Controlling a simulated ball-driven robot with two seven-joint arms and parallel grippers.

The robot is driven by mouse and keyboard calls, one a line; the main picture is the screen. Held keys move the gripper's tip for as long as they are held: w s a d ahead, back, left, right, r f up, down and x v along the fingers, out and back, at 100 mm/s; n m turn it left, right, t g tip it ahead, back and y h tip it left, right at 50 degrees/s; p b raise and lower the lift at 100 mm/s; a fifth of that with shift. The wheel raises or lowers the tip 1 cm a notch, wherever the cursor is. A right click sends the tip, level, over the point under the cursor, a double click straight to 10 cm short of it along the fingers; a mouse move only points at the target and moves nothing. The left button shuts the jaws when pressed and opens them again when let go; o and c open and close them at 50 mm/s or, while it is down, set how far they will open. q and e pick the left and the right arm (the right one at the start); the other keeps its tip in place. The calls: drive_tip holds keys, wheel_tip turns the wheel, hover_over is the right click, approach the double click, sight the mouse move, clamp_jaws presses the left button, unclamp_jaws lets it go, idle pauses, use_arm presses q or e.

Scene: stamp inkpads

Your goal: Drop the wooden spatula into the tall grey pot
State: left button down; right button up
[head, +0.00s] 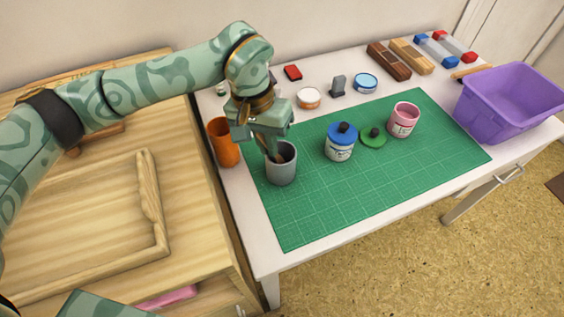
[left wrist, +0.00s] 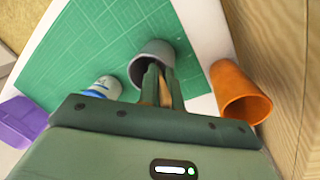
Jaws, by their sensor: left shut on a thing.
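The tall grey pot (head: 281,174) stands upright on the green mat, near its left edge. My left gripper (head: 272,146) is right above the pot's mouth, pointing down, and is shut on the wooden spatula (head: 279,157). Only a small brown piece of the spatula shows, at the pot's opening; how deep it reaches inside is hidden. In the left wrist view the spatula (left wrist: 165,95) lies between the two fingers (left wrist: 162,82), with the grey pot (left wrist: 152,48) just beyond them. My right gripper is not in view.
An orange cup (head: 223,143) stands close left of the pot. A purple bin (head: 506,108) is at far right. The mat's front is clear.

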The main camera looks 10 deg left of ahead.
use_arm(q)
drive_tip(key=c, duration=1.5)
unclamp_jaws()
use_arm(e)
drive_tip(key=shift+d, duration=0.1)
use_arm(q)
wheel_tip(320, 180, up, 16)
drive_tip(key=a+p, duration=0.2)
drive_tip(key=p, duration=0.2)
drive_tip(key=shift+w+a, duration=0.3)
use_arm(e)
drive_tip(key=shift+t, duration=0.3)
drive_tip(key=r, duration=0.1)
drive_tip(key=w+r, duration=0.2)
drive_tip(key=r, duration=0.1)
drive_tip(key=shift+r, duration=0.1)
